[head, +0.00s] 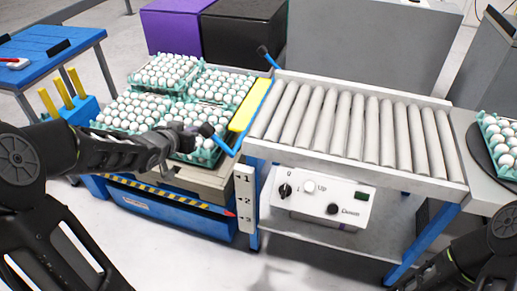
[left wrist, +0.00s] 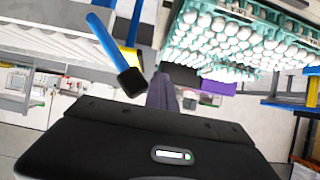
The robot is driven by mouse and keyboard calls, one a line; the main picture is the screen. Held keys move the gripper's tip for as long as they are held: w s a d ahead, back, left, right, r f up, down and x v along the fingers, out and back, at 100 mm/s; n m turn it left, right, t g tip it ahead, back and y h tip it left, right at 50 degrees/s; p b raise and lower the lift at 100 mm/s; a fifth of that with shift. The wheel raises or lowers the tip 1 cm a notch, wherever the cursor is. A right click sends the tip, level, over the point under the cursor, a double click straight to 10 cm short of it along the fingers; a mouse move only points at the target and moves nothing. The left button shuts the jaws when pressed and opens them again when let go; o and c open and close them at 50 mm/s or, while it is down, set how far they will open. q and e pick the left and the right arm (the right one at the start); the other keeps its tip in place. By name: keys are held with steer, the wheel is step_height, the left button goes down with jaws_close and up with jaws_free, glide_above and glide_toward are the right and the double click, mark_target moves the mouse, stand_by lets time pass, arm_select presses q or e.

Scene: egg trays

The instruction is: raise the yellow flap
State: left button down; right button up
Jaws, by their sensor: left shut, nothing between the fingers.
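The yellow flap (head: 250,104) stands along the left edge of the roller conveyor, beside the egg trays. A blue bar (head: 221,146) with a dark end runs below it, near my left gripper (head: 190,136). My left gripper is shut and empty over the front of the egg trays, just left of the bar's dark end; I cannot tell if they touch. In the left wrist view the blue bar (left wrist: 110,45) with its black end hangs close to my left gripper (left wrist: 160,92). My right gripper is out of view; only part of that arm shows.
Teal egg trays (head: 183,88) full of white eggs sit on the lift platform left of the roller conveyor (head: 350,122). A control box (head: 323,200) hangs below the rollers. A blue table (head: 45,42) is at the far left. Another egg tray (head: 484,124) is at right.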

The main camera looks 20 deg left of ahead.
mark_target(208, 138)
arm_select(q)
steer(key=d+b, duration=0.2)
steer(key=d, duration=0.1)
steer(key=d+f+b, duration=0.1)
steer(key=shift+s+d, duration=0.25)
steer(key=d+b, duration=0.2)
steer(key=b, duration=0.1)
steer(key=shift+s+d+r, duration=0.15)
steer(key=w+d+b, duration=0.1)
steer(key=d+b, duration=0.5)
steer(key=b, duration=0.2)
steer(key=shift+r, duration=0.3)
steer(key=shift+a, duration=0.1)
